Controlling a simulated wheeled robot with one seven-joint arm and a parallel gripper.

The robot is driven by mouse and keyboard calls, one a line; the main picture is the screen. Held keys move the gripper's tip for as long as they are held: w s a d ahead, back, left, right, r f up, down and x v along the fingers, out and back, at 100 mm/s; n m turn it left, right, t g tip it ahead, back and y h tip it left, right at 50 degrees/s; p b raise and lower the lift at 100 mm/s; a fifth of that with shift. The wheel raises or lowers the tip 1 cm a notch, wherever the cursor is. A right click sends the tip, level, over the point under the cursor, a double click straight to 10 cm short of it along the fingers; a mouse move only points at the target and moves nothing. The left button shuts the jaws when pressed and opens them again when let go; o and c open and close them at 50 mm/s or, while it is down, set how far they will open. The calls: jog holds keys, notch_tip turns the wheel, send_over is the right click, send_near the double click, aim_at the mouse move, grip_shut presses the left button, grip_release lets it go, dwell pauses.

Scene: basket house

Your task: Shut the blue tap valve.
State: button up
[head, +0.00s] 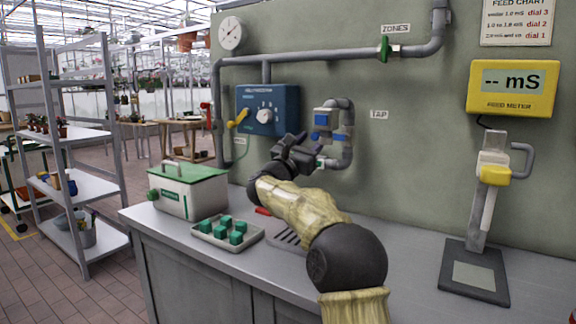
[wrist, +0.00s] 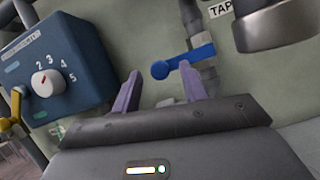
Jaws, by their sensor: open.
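The blue tap valve is a blue lever (wrist: 185,61) with a round knob at its left end, seen in the wrist view just beyond my fingertips. The lever lies across a grey upright pipe, slanting up to the right. In the head view, blue parts of the tap (head: 341,137) show beside the curved grey pipe, left of the TAP label. My gripper (wrist: 160,88) is open and empty, its two fingers apart and below the lever in the wrist view. It also shows in the head view (head: 300,143), close to the tap's left side. I cannot tell whether a finger touches the lever.
A blue dial box (head: 268,110) with a yellow lever is on the wall left of the tap. The bench holds a green-lidded box (head: 188,190), a tray of green blocks (head: 227,246) and a meter stand (head: 474,270).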

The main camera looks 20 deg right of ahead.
jog(key=v, duration=1.6)
jog(key=shift+b, duration=0.4)
